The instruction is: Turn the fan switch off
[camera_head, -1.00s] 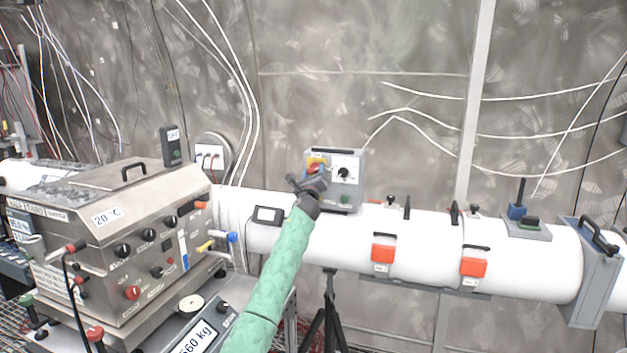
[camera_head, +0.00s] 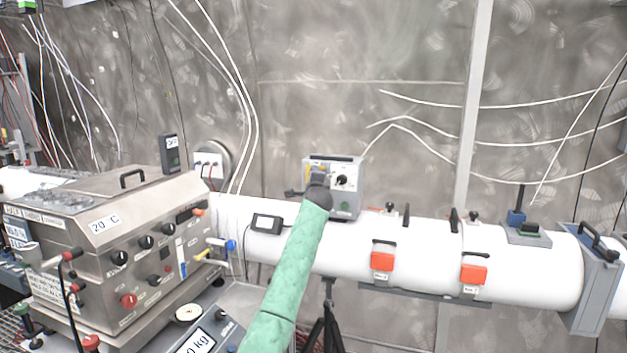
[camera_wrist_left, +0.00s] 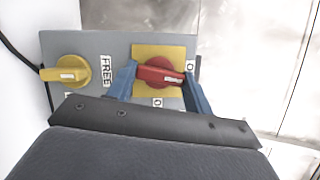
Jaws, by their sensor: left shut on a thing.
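The grey switch box (camera_head: 347,205) stands on the white pipe in the head view. In the left wrist view its panel (camera_wrist_left: 113,48) carries a red rotary switch (camera_wrist_left: 160,75) on a yellow plate, and a yellow knob (camera_wrist_left: 72,75) to the left beside a FREE label. The red handle lies nearly level there, with an O mark at its right and another mark below. My left gripper (camera_head: 318,177) is at the box front, covering most of the switch in the head view. Its blue fingers (camera_wrist_left: 160,88) are shut on the red switch, one on each side. My right gripper is in neither view.
The white pipe (camera_head: 420,245) runs across to the right, with orange-red boxes (camera_head: 383,256) on it. A steel machine (camera_head: 110,250) with knobs and levers stands at the left. A small dark display (camera_head: 267,223) sits on the pipe left of my arm. White cables hang behind.

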